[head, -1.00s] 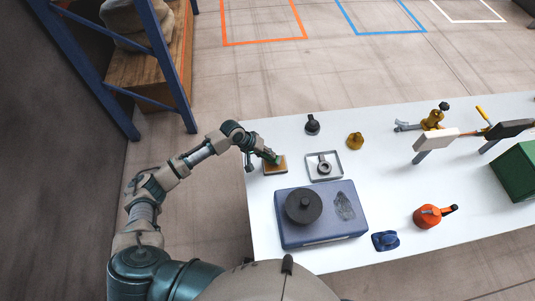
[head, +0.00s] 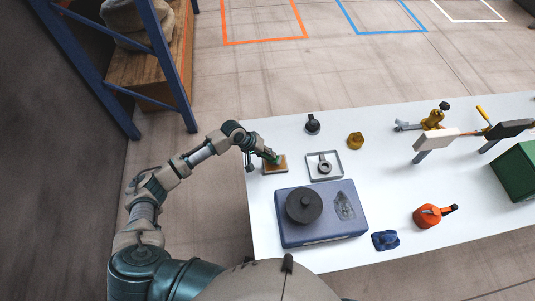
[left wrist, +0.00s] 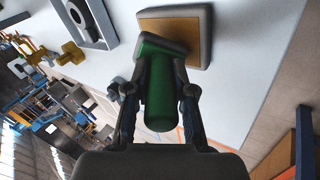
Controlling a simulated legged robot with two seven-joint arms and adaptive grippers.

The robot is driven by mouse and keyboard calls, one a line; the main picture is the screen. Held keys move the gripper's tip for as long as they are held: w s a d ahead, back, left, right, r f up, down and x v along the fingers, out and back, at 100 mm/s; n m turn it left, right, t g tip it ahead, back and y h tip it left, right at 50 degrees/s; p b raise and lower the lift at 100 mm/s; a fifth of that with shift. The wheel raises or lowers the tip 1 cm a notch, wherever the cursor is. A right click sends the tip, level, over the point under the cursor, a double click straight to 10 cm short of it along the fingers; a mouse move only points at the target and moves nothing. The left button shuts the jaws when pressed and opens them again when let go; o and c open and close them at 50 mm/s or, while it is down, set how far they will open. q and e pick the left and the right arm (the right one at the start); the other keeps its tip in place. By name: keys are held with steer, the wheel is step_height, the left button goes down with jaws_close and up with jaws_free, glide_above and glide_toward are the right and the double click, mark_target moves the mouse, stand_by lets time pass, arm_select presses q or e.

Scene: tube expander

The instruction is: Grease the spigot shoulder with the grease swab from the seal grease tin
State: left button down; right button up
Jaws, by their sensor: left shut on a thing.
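My left gripper (head: 270,156) is shut on a green cylinder that I take for the grease swab (head: 276,160). In the left wrist view the swab (left wrist: 160,95) lies between both fingers of my left gripper (left wrist: 160,88). Its far end is at a square dark-rimmed holder with a tan face, probably the seal grease tin (head: 281,170), also in the left wrist view (left wrist: 185,29). They look in contact, but I cannot be sure. I cannot tell which part is the spigot shoulder. My right gripper is not in view.
A grey tray with a ring (head: 338,174) lies right of the tin. A blue case (head: 320,233) with a dark disc (head: 304,206) is nearer me. A black knobbed part (head: 312,125) and a yellow part (head: 355,141) stand behind. An orange tool (head: 427,216) lies right.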

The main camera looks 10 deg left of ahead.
arm_select(q)
steer(key=shift+p, duration=0.35)
stand_by(1.1)
step_height(320, 180, up, 5)
steer(key=p, duration=0.5)
steer(key=shift+f, duration=0.2)
steer(key=shift+r+p, duration=0.9)
steer(key=shift+r, duration=0.3)
steer(key=s+a+r+m+g+b, duration=0.1)
steer(key=s+a+r+m+b, duration=0.1)
steer(key=s+a+b, duration=0.3)
steer(key=s+r+b, duration=0.1)
steer(key=s+b, duration=0.1)
steer(key=b, duration=0.2)
steer(key=shift+a+r+b, duration=0.3)
steer(key=shift+a, duration=0.1)
